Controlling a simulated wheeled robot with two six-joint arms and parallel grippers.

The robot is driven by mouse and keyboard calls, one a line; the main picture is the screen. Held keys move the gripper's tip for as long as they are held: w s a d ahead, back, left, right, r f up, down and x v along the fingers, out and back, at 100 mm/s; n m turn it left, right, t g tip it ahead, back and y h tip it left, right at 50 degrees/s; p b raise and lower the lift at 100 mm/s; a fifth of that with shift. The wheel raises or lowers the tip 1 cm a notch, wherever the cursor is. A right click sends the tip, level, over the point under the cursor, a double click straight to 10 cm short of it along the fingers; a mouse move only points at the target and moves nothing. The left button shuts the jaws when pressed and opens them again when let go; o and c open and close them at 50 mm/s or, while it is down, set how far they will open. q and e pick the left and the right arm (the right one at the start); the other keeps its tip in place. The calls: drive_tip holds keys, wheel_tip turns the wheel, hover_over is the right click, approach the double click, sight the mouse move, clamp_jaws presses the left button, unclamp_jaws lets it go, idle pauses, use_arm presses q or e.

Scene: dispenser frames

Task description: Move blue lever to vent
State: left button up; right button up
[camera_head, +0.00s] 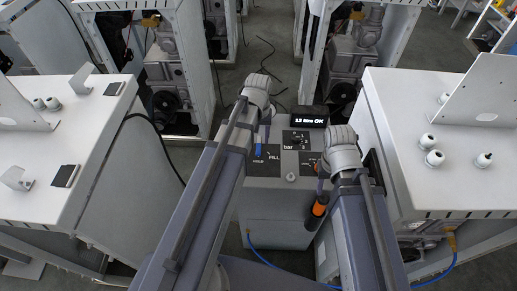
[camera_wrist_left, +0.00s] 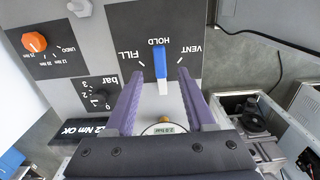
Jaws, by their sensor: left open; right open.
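The blue lever (camera_wrist_left: 160,60) sits on a dark panel (camera_wrist_left: 128,20) marked FILL, HOLD and VENT. Its blue end points at HOLD; VENT is to its right and FILL to its left in the left wrist view. In the head view the lever (camera_head: 258,150) shows small, just below my left gripper (camera_head: 263,132). My left gripper (camera_wrist_left: 161,78) is open, its purple fingers reaching toward the lever's lower end, one on each side with gaps. Whether they are at lever height is unclear. My right gripper (camera_head: 320,186) is open to the right, partly hidden by its wrist.
An orange knob (camera_wrist_left: 34,42) and a black bar knob (camera_wrist_left: 99,97) are on neighbouring panels. A display (camera_head: 308,122) reads OK. An orange-and-black handle (camera_head: 319,208) is near my right gripper. White cabinets (camera_head: 440,180) flank both sides.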

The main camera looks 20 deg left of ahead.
sight(258, 149)
use_arm(q)
wheel_tip(258, 149, down, 5)
drive_tip(key=b, duration=0.4)
drive_tip(key=shift+f, duration=0.1)
drive_tip(key=shift+c, duration=0.2)
clamp_jaws()
idle(1.0)
